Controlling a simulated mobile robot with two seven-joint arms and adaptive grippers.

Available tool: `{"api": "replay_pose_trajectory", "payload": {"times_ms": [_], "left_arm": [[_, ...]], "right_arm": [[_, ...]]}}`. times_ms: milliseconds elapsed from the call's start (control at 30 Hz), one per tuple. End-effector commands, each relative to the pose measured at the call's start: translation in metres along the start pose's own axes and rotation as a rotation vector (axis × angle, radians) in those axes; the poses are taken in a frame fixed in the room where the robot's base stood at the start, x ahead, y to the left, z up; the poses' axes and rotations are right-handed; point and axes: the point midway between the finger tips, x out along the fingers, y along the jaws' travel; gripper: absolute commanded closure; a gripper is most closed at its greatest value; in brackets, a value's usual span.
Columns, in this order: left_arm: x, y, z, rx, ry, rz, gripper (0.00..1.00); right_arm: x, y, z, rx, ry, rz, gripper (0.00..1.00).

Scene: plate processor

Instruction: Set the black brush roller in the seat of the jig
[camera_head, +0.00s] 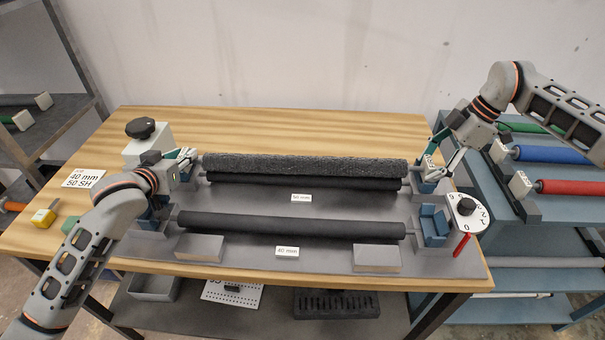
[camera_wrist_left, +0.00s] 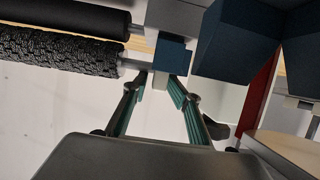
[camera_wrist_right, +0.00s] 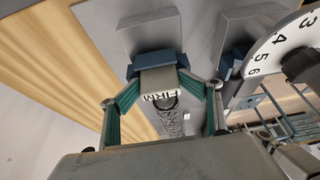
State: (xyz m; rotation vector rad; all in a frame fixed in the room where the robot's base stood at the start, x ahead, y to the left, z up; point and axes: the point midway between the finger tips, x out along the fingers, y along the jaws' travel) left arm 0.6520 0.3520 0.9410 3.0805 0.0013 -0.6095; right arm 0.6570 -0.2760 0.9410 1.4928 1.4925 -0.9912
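The black brush roller (camera_head: 300,165) is the rough-textured one at the back of the grey jig (camera_head: 240,258), lying level. Its textured left end shows in the left wrist view (camera_wrist_left: 60,52). My left gripper (camera_head: 183,163) has its fingertips closed around a small light block at the roller's left end (camera_wrist_left: 160,79). My right gripper (camera_head: 436,168) is shut on the light end block marked FIRM (camera_wrist_right: 160,85), close by a blue seat piece (camera_wrist_right: 158,62). A blue front seat (camera_head: 433,225) stands on the jig's right. Whether the roller's ends touch the seats is hidden.
A smooth dark roller (camera_head: 290,226) lies at the jig's front, another (camera_head: 300,182) just before the brush roller. A dial (camera_head: 466,208) with a red lever stands right. A 40 mm 50 SH card (camera_head: 84,178) lies left. Coloured rollers (camera_head: 570,187) sit on the right shelf.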

Motion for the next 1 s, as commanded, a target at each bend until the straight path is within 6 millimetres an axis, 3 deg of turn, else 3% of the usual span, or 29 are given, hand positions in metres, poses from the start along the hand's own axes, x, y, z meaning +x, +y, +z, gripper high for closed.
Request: {"api": "replay_pose_trajectory", "payload": {"times_ms": [33,400,667,767,1000], "left_arm": [[-0.005,-0.001,0.003,0.002,-0.004,-0.003,0.71],[-0.058,0.000,0.001,0.001,0.000,0.001,0.71],[-0.075,0.000,-0.001,0.001,0.003,0.001,0.71],[-0.076,0.000,-0.001,0.001,0.003,0.001,0.71],[-0.076,0.001,-0.001,0.000,0.004,0.002,0.71]], "right_arm": [[0.005,-0.003,0.008,0.010,-0.011,-0.009,0.45],[0.005,-0.003,0.008,0.011,-0.012,-0.008,0.45],[0.003,-0.002,0.008,0.011,-0.012,-0.007,0.45],[-0.005,-0.002,0.008,0.011,-0.012,-0.005,0.45],[-0.042,0.000,0.004,0.007,-0.008,0.001,0.45]]}}
